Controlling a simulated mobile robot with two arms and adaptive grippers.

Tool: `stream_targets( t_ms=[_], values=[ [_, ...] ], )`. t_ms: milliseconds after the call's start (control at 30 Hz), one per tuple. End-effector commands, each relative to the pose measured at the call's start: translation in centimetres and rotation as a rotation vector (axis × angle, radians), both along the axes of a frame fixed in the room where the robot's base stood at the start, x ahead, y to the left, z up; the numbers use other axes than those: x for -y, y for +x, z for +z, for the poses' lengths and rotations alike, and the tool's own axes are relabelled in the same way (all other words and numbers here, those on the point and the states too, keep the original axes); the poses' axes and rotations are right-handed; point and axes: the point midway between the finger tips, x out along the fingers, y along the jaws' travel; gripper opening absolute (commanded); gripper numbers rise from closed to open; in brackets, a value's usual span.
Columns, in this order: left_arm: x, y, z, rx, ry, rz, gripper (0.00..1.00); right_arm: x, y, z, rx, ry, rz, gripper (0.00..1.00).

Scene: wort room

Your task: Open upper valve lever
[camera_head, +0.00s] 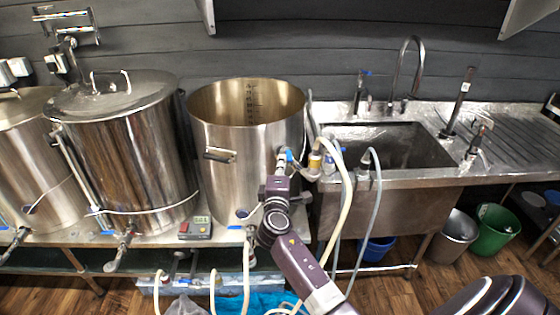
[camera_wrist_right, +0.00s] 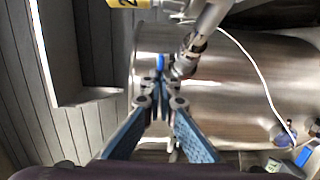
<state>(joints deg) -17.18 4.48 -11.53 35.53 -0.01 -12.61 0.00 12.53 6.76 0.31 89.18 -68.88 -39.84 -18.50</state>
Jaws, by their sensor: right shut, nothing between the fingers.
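The upper valve lever (camera_head: 289,155) is a small blue handle on the valve high on the right side of the open steel pot (camera_head: 245,140). In the right wrist view the blue lever (camera_wrist_right: 160,62) shows just beyond my fingertips, beside the metal valve fitting (camera_wrist_right: 188,52). My right gripper (camera_wrist_right: 160,86) is shut and empty, with its tips close to the lever; I cannot tell whether they touch. In the head view my purple wrist hides most of the gripper. My left gripper is in neither view.
Pale hoses (camera_head: 345,215) hang just right of my arm. A sink (camera_head: 390,145) with taps stands to the right. A lidded kettle (camera_head: 125,150) stands to the left. A small controller (camera_head: 195,228) sits on the stand near the pot's base.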

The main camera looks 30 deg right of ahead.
Motion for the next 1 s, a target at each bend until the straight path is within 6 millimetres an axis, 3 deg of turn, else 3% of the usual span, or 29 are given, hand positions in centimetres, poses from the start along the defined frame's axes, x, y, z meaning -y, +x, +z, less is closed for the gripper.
stream_targets(
  t_ms=[500,1000],
  values=[
    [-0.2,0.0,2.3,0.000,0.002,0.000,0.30,2.8,-1.8,0.1,-0.004,-0.006,0.296,0.00],
    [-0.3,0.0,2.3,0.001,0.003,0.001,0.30,3.8,-2.2,0.0,-0.001,0.000,0.294,0.00]
  ],
)
